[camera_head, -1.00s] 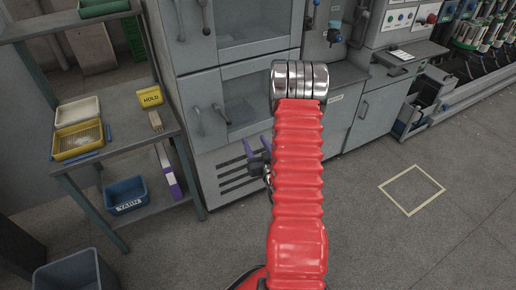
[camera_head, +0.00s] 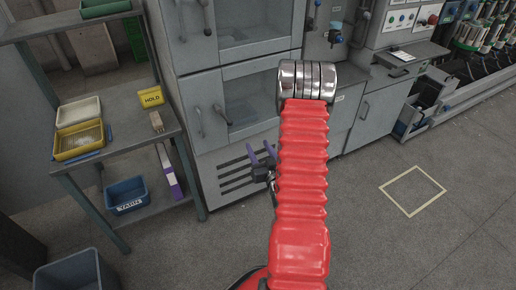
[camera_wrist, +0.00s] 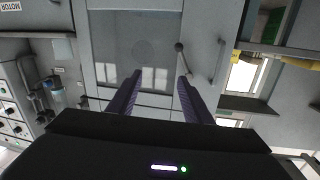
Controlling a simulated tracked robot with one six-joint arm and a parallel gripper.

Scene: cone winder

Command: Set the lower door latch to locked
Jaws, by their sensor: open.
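The lower door (camera_head: 250,95) of the grey cabinet has a window. Its latch (camera_head: 222,114) is a short dark lever at the left side, slanting down to the right in the head view. In the wrist view the latch (camera_wrist: 182,57) shows with a round knob, close to the right finger's tip in the picture; I cannot tell whether they touch. My gripper (camera_head: 261,151) has two purple fingers, open and empty, below and right of the latch in the head view. The fingers also show in the wrist view (camera_wrist: 158,78). My red arm hides part of the cabinet's right side.
A bar handle (camera_head: 200,122) stands left of the latch. The upper door has its own latch (camera_head: 205,16). A shelf unit (camera_head: 115,152) with bins stands at the left. Slotted vents (camera_head: 235,177) lie below the door. The floor at the right is clear.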

